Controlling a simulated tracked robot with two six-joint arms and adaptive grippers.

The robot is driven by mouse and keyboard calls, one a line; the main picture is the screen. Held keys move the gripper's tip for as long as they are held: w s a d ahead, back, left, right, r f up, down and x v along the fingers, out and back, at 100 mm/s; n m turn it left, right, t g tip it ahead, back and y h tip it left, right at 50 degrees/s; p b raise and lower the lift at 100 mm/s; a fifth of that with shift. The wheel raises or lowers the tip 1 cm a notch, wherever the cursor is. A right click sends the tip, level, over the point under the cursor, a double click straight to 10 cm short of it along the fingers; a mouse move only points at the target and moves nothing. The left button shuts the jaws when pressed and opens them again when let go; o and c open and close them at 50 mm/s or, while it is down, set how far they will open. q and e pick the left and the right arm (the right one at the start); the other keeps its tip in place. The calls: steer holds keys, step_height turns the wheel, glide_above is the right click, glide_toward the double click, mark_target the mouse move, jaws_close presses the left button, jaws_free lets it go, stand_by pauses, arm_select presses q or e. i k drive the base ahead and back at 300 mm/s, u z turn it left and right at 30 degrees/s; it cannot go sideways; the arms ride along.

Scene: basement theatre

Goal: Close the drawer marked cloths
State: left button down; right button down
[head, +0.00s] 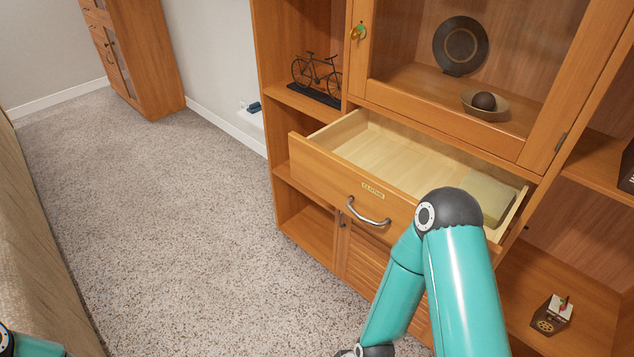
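A wooden drawer (320,178) stands pulled out of the cabinet in the head view. Its front carries a small label plate (373,190), too small to read, and a curved metal handle (367,214). Inside, a folded pale greenish cloth-like thing (487,198) lies at the right end; the rest of the visible drawer floor is bare. My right arm's teal links rise in front of the drawer's right part and hide some of its front. The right gripper is below the picture's edge. Only a bit of my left arm shows at the bottom left corner, without its gripper.
Above the drawer is a glass door (410,60) with a plate (461,46) and a bowl (486,105) behind it. A bicycle model (316,76) stands on the left shelf. A small box (552,314) sits on the lower right shelf. Carpet (190,220) left of the cabinet is clear.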

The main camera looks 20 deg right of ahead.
mark_target(375, 168)
steer(key=k, duration=0.9)
steer(key=z, duration=0.25)
steer(key=i, duration=1.25)
steer(key=z, duration=0.05)
